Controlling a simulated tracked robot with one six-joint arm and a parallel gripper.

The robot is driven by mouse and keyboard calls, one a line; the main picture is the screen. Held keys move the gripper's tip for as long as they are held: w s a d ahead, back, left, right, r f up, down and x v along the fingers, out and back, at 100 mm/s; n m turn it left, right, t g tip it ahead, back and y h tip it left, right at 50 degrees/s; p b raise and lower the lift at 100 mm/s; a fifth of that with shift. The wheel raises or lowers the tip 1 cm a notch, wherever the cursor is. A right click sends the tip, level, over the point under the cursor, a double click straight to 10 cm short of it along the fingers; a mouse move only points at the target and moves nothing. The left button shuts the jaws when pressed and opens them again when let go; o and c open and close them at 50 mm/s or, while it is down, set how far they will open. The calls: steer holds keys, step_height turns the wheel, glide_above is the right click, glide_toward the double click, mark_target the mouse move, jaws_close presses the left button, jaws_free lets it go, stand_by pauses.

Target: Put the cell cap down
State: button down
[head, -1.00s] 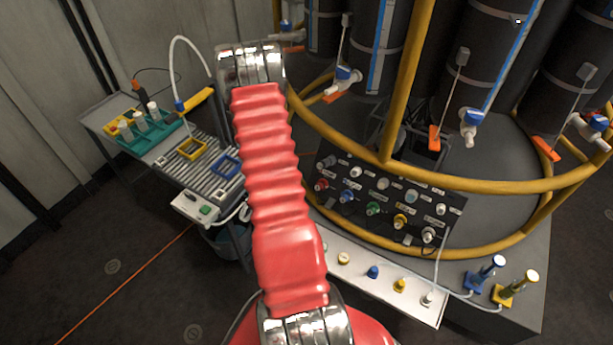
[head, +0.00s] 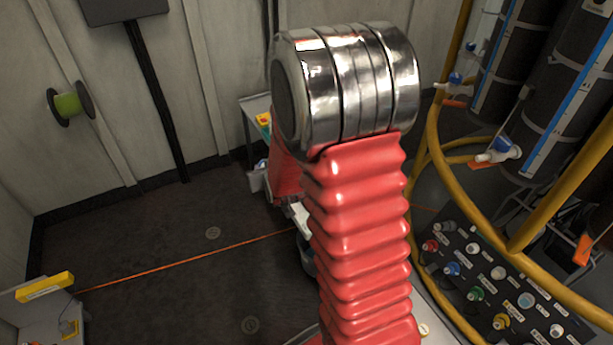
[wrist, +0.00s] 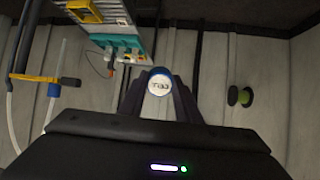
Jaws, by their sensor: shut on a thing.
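A grey cart (head: 257,108) is mostly hidden behind my arm. A yellow rail (head: 437,170) rings dark cylinders (head: 575,90) at right, above a panel of coloured knobs (head: 490,285). A green spool (head: 68,105) hangs on the left wall. The floor (head: 160,250) at left is mostly clear.

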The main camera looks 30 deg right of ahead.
steer(key=a+r+n+y, duration=0.1)
steer(key=a+r, duration=0.2)
steer(key=a, duration=0.4)
steer(key=w+a+r+n+y, duration=0.1)
steer(key=a+r, duration=0.3)
steer(key=a, duration=0.4)
steer(key=shift+w+n+y, duration=0.25)
steer(key=shift+n+y, duration=0.25)
steer(key=shift+r, duration=0.1)
